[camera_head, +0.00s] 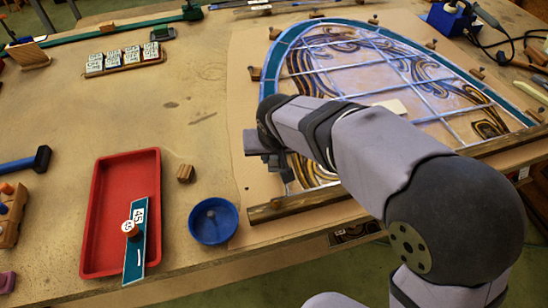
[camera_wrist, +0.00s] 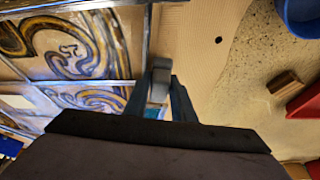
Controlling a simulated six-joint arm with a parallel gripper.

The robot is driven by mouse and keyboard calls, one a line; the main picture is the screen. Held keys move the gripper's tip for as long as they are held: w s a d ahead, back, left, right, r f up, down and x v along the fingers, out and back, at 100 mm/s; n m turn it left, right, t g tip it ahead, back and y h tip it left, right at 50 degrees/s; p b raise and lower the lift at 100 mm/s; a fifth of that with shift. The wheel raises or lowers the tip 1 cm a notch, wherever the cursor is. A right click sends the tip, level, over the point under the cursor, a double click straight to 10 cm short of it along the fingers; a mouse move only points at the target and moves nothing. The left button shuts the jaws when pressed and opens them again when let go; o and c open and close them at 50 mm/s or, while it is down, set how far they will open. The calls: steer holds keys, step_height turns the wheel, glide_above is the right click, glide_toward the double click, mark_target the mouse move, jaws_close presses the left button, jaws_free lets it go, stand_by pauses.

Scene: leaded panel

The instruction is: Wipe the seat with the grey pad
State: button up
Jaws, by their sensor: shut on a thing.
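My gripper (camera_head: 280,165) is at the lower left border of the leaded panel (camera_head: 345,62), pointing down. In the wrist view, my gripper (camera_wrist: 160,98) is shut on the grey pad (camera_wrist: 160,82), which sits between the two fingers. In the head view the pad is hidden or too small to tell from the gripper. The teal border shows on the panel's upper left and right; its lower left stretch is covered by my gripper, so I cannot make out the seat clearly. I cannot tell whether the pad touches the surface.
A red tray (camera_head: 104,215) holds a teal strip marked 45 (camera_head: 134,262), overhanging its edge. A blue bowl (camera_head: 196,222) and small wooden block (camera_head: 185,173) stand nearby. A wooden bar (camera_head: 300,205) edges the panel. A pale block (camera_head: 390,108) lies on it.

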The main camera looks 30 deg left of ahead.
steer(key=shift+w+a+p, duration=0.3)
steer(key=shift+w+a, duration=0.15)
steer(key=shift+w, duration=0.25)
steer(key=shift+w+a+p, duration=0.4)
steer(key=shift+w+a, duration=0.05)
steer(key=shift+w, duration=0.2)
steer(key=shift+w+a+p, duration=0.35)
steer(key=shift+w+a, duration=0.1)
steer(key=shift+w, duration=0.2)
steer(key=shift+f, duration=0.1)
steer(key=shift+s+d+f+b, duration=0.1)
steer(key=shift+s+d+b, duration=0.25)
steer(key=shift+s+d, duration=0.25)
steer(key=shift+s+d+b, duration=0.35)
steer(key=shift+s+d, duration=0.05)
steer(key=shift+s, duration=0.4)
steer(key=shift+s+d, duration=0.1)
steer(key=shift+s+d+f+b, duration=0.1)
steer(key=shift+s+d+b, duration=0.3)
steer(key=shift+s, duration=0.25)
steer(key=shift+s+d, duration=0.5)
steer(key=shift+s, duration=0.25)
steer(key=shift+b, duration=0.3)
